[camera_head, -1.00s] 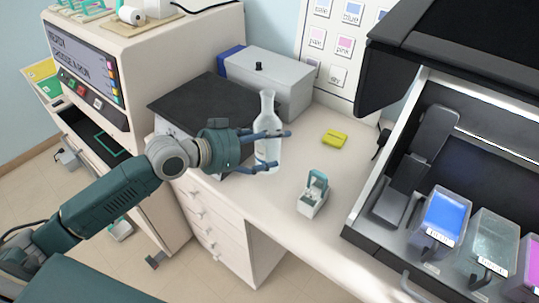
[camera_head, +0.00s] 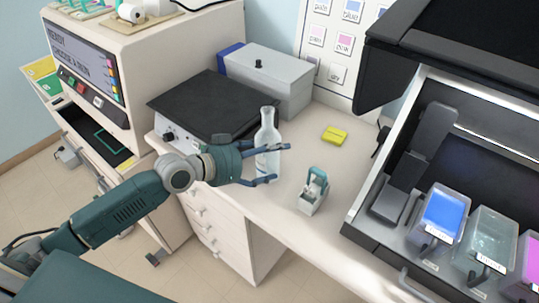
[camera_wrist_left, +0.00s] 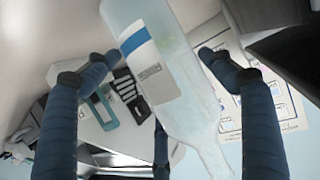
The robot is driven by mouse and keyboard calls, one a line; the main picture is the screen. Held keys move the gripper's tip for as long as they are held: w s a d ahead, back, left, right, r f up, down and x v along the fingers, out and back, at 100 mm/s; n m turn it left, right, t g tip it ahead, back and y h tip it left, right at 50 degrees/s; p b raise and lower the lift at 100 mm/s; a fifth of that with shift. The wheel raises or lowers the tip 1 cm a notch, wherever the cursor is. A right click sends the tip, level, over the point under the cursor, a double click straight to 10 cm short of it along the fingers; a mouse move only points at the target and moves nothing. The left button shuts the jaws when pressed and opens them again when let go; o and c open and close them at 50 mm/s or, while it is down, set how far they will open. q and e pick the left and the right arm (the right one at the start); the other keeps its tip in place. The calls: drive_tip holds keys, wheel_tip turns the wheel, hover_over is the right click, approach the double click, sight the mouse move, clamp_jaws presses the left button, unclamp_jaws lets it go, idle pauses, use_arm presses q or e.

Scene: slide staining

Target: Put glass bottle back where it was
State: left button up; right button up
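The clear glass bottle (camera_head: 267,143) has a narrow neck and a label with a blue band, seen in the left wrist view (camera_wrist_left: 150,70). In the head view it is nearly upright over the white counter, in front of the dark-topped device. My left gripper (camera_head: 278,163) is around its body, with the bottle between the fingers. The fingertips close in on both sides of it in the wrist view (camera_wrist_left: 158,55). I cannot tell whether the bottle's base touches the counter. My right gripper is not in view.
A dark-topped device (camera_head: 215,100) and a grey box (camera_head: 275,85) stand behind the bottle. A small white-and-teal holder (camera_head: 312,195) and a yellow block (camera_head: 334,134) are to its right. The black staining station with several coloured jars fills the right side. Counter (camera_head: 290,205) is clear between.

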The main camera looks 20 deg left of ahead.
use_arm(q)
drive_tip(key=shift+r, duration=0.15)
drive_tip(key=shift+s+a, duration=0.1)
drive_tip(key=shift+a, duration=0.05)
drive_tip(key=b+v, duration=0.1)
drive_tip(key=v, duration=1)
drive_tip(key=shift+s+r, duration=0.25)
drive_tip(key=shift+a, duration=0.1)
drive_tip(key=shift+f, duration=0.1)
